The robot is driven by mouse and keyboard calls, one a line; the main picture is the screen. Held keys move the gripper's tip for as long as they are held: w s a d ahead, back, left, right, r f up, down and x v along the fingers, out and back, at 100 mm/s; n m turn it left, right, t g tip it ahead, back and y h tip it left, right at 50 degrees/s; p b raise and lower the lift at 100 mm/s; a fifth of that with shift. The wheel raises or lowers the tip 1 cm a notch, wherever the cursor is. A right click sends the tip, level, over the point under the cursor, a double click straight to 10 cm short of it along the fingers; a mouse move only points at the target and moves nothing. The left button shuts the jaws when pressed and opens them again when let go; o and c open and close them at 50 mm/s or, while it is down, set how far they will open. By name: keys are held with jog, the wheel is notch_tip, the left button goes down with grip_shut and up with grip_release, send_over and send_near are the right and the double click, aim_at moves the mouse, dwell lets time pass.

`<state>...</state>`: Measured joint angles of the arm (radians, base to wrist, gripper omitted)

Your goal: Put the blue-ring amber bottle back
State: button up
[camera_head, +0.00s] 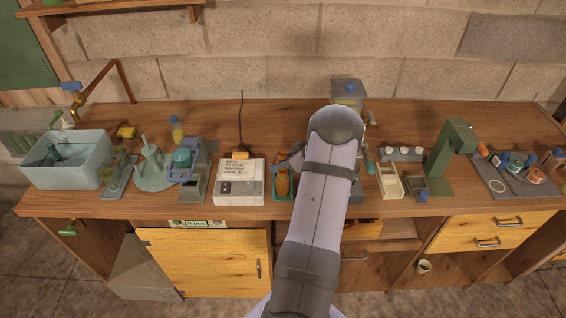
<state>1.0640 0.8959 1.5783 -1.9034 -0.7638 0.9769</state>
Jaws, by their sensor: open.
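My arm reaches over the middle of the bench, and its wrist hides part of the bench. My gripper (291,163) shows only partly, to the left of the wrist, and is open. An orange-amber object (282,183), perhaps a bottle, is at a small teal tray (274,197) just below the gripper. I cannot tell whether the jaws are around it or above it, and no blue ring is clear on it. At the far right, a grey tray (488,174) holds several small amber, orange and blue-topped items and shows a pale ring mark (497,186).
A white labelled box (239,190) stands left of the teal tray. A green stand (451,158) and a cream open box (390,180) stand between my arm and the right tray. A basin (68,170) is far left. The back right of the bench is clear.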

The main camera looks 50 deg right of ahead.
jog(key=b+v, duration=0.1)
jog(key=v, duration=1.1)
jog(key=shift+r+b, duration=0.2)
jog(key=shift+b, duration=0.2)
jog(key=w+a+r+t+h, duration=0.1)
jog(key=w+a+r+h, duration=0.25)
jog(key=w, duration=0.65)
jog(key=w+a+r+m+g+h, duration=0.1)
jog(key=w+a+r+m+h, duration=0.15)
jog(key=a, duration=0.45)
jog(key=s+a+f+g+y, duration=0.2)
jog(key=s+a+f+g, duration=0.2)
jog(key=s+a, duration=0.7)
jog(key=s+a+f+n+g+y, duration=0.1)
jog(key=s+a+f+g+y, duration=0.2)
jog(key=s+a, duration=0.8)
jog(key=a+f+g, duration=0.1)
jog(key=a+g, duration=0.1)
jog(key=a, duration=0.5)
jog(key=shift+s+a+f, duration=0.15)
jog(key=shift+s+f, duration=0.1)
jog(key=shift+f, duration=0.15)
